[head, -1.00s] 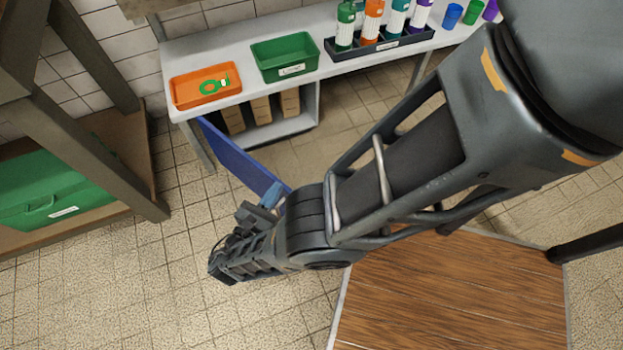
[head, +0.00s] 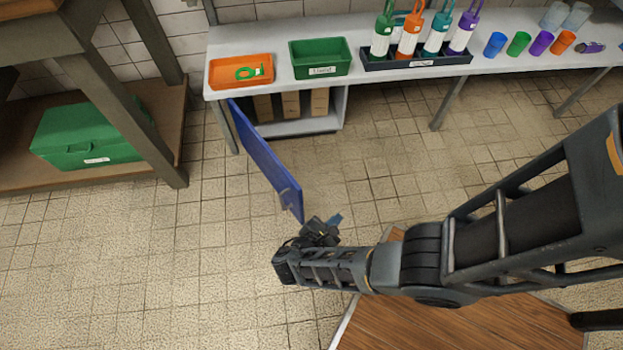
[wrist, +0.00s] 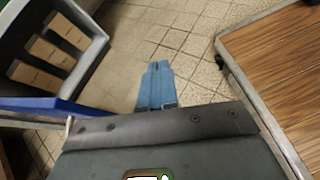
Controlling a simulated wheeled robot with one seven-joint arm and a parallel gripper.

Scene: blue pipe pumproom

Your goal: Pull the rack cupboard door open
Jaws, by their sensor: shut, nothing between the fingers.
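The blue rack cupboard door (head: 262,155) stands swung out from the cupboard under the white bench, hinged at its left side. The open cupboard (head: 300,126) shows several brown boxes inside. My gripper (head: 335,219) is just beyond the free edge of the door, apart from it, with its blue fingers together and nothing between them. In the wrist view the fingers (wrist: 155,84) point over bare floor. The door's top edge (wrist: 40,104) shows at the left there, partly hidden by my gripper's body.
The white bench (head: 400,84) holds an orange tray (head: 225,75), a green bin (head: 320,60), a bottle caddy (head: 415,61) and several cups. A shelf with a green case (head: 90,135) stands at the left. Tiled floor between is free.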

